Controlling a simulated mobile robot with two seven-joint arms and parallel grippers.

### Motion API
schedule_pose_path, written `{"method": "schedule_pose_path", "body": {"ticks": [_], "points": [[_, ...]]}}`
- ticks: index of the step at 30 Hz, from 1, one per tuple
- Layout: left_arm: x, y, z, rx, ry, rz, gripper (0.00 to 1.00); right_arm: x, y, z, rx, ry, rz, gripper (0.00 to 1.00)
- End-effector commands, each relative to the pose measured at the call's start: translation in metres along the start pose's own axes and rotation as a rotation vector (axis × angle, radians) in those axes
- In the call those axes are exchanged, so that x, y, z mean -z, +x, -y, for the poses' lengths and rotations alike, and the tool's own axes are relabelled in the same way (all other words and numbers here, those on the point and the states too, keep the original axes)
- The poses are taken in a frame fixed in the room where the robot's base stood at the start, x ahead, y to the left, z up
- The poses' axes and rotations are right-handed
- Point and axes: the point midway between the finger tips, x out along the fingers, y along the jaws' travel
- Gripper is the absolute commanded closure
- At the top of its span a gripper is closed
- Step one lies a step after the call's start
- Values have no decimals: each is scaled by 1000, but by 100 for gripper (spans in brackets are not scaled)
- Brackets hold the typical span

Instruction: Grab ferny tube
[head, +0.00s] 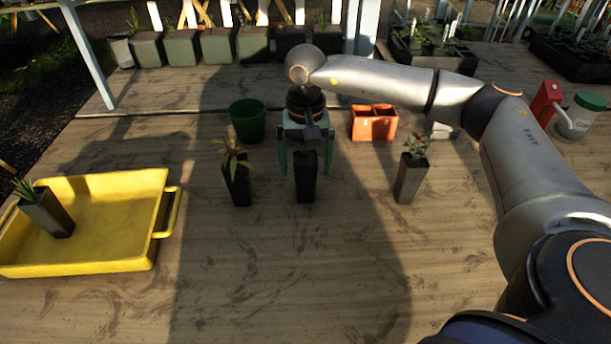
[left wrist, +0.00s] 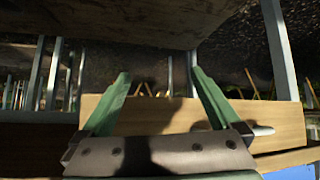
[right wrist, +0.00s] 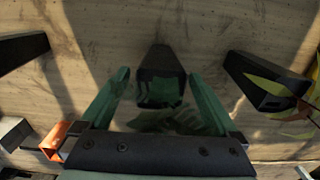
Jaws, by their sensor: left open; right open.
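A black square tube (head: 305,180) stands upright on the wooden deck, in the middle of three. Its plant is mostly hidden behind my right gripper (head: 305,170) in the head view. In the right wrist view the tube (right wrist: 160,62) lies ahead of the fingertips (right wrist: 158,77), with dim green foliage (right wrist: 172,118) between the fingers; I cannot tell clearly whether it is ferny. The right gripper is open, its fingers on either side of the tube, not closed on it. My left gripper (left wrist: 160,74) is open and empty, outside the head view.
A yellow tray (head: 115,245) holds a spiky-leaved tube (head: 47,212). A green pot (head: 247,121) and an orange container (head: 373,124) stand behind. The front deck is clear.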

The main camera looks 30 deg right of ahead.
Motion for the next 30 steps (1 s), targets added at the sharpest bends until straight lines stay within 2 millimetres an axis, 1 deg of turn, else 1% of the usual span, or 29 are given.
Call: {"method": "schedule_pose_path", "body": {"ticks": [1, 4, 11, 12, 30], "points": [[0, 0, 0, 0, 0, -1, 3, 0, 8, -1, -2, 0, 3, 4], [1, 0, 0, 0, 1, -3, 3, 0, 15, 0, -1, 0, 2, 4], [2, 0, 1, 1, 1, -4, 3, 0, 17, 0, 1, 0, 0, 4], [2, 0, 1, 1, 1, -4, 3, 0, 17, 0, 0, 0, 1, 7], [2, 1, 2, 4, 1, -5, 3, 0, 17, 0, 0, 0, 1, 74]]}}
